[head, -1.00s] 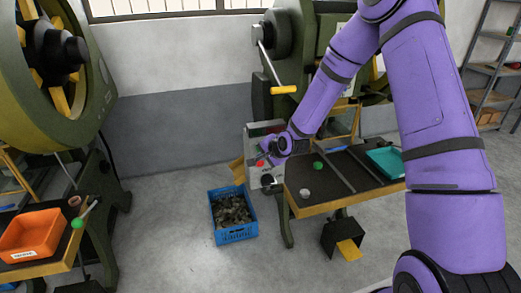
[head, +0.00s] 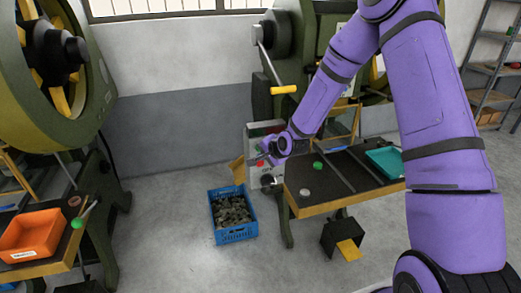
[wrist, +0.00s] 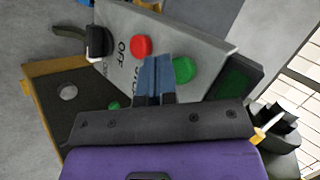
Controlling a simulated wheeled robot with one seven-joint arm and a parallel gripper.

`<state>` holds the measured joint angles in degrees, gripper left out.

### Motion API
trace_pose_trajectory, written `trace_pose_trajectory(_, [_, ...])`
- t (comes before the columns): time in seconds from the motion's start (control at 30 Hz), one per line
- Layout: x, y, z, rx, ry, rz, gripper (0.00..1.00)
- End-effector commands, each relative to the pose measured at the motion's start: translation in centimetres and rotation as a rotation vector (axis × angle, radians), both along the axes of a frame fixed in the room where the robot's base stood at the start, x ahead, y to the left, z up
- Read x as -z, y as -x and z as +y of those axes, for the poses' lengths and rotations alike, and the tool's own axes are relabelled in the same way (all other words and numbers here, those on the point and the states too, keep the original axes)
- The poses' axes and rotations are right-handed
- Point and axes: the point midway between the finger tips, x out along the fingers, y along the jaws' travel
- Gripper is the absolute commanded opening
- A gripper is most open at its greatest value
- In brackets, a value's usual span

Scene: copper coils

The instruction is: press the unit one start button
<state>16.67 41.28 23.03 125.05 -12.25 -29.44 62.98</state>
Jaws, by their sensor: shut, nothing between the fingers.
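A grey control box (head: 252,134) stands at the left end of the right-hand machine's bench. In the wrist view its sloping face (wrist: 205,45) carries a red button (wrist: 141,47) beside the lettering "OFF" and a green button (wrist: 184,70). My gripper (wrist: 157,62) is shut and empty, with its fingertips over the face between the two buttons, nearer the green one. I cannot tell whether the tips touch the face. In the head view my gripper (head: 268,152) is at the box, partly hidden by my wrist. Any unit number is unreadable.
The bench (head: 318,206) holds a teal tray (head: 386,158) and a green ball (head: 318,165). A blue crate (head: 237,235) of metal pieces stands on the floor. An orange bin (head: 30,232) sits at the left machine.

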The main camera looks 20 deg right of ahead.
Motion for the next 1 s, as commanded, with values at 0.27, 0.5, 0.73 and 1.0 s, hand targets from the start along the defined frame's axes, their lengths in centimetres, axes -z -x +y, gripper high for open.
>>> trace_pose_trajectory(0.27, [0.0, 0.0, 0.0, 0.0, 0.0, 0.0, 0.0])
trace_pose_trajectory(0.5, [0.0, -0.06, 0.0, 0.0, 0.0, 0.0, 0.0])
trace_pose_trajectory(0.73, [-0.02, -0.7, -0.02, 0.0, 0.0, 0.0, 0.0])
trace_pose_trajectory(1.0, [-0.02, -0.84, 0.0, 0.0, 0.0, 0.0, 0.0])
